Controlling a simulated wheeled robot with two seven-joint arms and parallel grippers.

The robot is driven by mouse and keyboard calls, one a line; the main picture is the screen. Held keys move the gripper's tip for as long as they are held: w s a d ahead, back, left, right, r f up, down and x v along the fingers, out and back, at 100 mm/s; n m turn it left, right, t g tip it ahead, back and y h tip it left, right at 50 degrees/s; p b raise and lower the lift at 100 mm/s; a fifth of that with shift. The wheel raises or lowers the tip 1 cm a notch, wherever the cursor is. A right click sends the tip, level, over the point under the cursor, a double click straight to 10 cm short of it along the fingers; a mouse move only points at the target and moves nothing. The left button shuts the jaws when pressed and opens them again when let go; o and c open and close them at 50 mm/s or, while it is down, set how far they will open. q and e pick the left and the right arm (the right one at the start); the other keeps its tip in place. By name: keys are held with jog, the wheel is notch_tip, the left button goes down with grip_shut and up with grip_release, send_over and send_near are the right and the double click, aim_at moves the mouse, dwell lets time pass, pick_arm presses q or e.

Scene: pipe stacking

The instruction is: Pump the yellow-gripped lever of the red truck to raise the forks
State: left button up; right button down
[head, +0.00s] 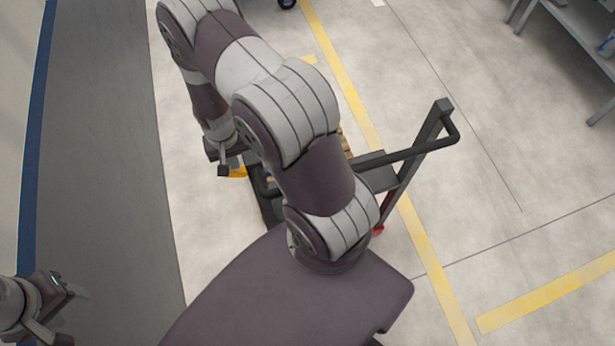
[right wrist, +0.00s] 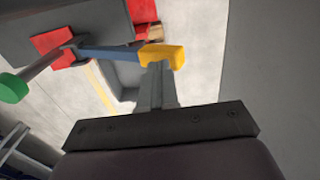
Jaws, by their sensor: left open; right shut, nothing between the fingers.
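The yellow grip (right wrist: 162,55) sits at the end of a blue lever (right wrist: 108,54) in the right wrist view. The lever meets red parts of the truck (right wrist: 58,42). In the head view, a bit of the yellow grip (head: 238,171) shows beside my right gripper (head: 223,168). My right gripper's fingers (right wrist: 157,75) are shut and empty, with their tips at the yellow grip; I cannot tell whether they touch it. My right arm hides most of the truck and the forks are not visible. My left gripper (head: 72,315) is open and empty at the lower left, far from the truck.
The truck's black push handle (head: 410,155) rises on the right of my right arm. A second lever with a green grip (right wrist: 13,88) is beside the blue one. A grey shelf (head: 575,30) stands at the upper right. Yellow-lined floor (head: 430,250) right of the truck is clear.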

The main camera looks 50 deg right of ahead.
notch_tip(320, 180, down, 13)
jog(key=b, duration=1)
notch_tip(320, 180, up, 13)
jog(key=p, duration=1.2)
jog(key=shift+r, duration=0.2)
jog(key=shift+f, duration=0.2)
notch_tip(320, 180, down, 13)
jog(key=b, duration=1)
notch_tip(320, 180, up, 13)
jog(key=p, duration=1.1)
jog(key=shift+r+p, duration=0.2)
jog(key=shift+p, duration=0.2)
jog(key=shift+f, duration=0.2)
